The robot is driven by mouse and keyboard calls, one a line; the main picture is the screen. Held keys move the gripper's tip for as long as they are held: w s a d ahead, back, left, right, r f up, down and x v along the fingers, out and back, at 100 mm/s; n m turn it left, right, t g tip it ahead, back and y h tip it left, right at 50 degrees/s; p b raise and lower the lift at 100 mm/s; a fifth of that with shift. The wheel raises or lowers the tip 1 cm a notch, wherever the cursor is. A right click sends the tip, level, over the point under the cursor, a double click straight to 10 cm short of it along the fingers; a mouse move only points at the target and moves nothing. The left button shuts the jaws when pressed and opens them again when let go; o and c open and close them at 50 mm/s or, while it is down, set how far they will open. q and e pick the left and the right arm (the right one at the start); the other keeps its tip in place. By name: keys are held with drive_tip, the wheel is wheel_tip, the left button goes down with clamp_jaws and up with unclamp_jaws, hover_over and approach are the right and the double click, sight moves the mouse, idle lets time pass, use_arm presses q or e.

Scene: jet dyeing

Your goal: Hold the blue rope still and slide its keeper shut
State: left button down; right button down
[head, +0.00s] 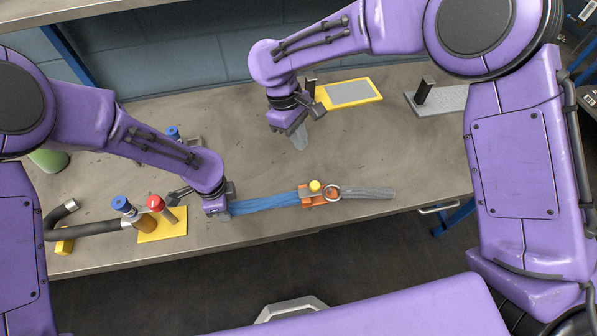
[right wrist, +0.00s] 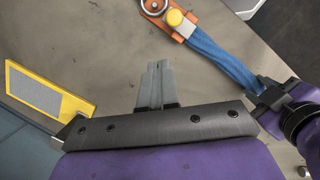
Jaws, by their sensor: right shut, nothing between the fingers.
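The blue rope (head: 262,202) lies along the front of the table as a flat band; it also shows in the right wrist view (right wrist: 218,56). At its right end is an orange keeper (head: 308,197) with a yellow knob (head: 315,186), beside a metal ring (head: 331,193). The knob (right wrist: 174,17) and ring show at the top of the right wrist view. My left gripper (head: 224,206) is shut on the rope's left end, hiding that end. My right gripper (head: 300,142) is shut and empty, behind the keeper and apart from it; its fingertips (right wrist: 156,68) are together.
A grey strap (head: 368,193) runs right from the ring. A yellow-framed grey plate (head: 352,93) and a grey block with a black post (head: 440,101) stand at the back. Left are a yellow base with a red-knobbed lever (head: 156,203) and a dark hose (head: 90,228). The table middle is clear.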

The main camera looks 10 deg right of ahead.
use_arm(q)
drive_tip(key=shift+a, duration=0.1)
use_arm(e)
drive_tip(key=shift+g+h, duration=0.4)
drive_tip(key=shift+g, duration=0.2)
drive_tip(key=a, duration=0.1)
drive_tip(key=w+a, duration=0.1)
drive_tip(key=a, duration=0.3)
drive_tip(key=shift+w+a+r, duration=0.2)
drive_tip(key=shift+a+r, duration=0.05)
drive_tip(key=shift+f, duration=0.1)
approach(310, 189)
drive_tip(key=w+f, duration=0.1)
drive_tip(key=w+a+f, duration=0.1)
drive_tip(key=f, duration=0.1)
drive_tip(key=w+f, duration=0.1)
drive_tip(key=f, duration=0.1)
drive_tip(key=shift+a+f, duration=0.1)
drive_tip(key=shift+a, duration=0.2)
drive_tip(key=s+d, duration=0.2)
drive_tip(key=shift+s+d+f, duration=0.15)
drive_tip(key=shift+d, duration=0.1)
drive_tip(key=shift+s+d, duration=0.25)
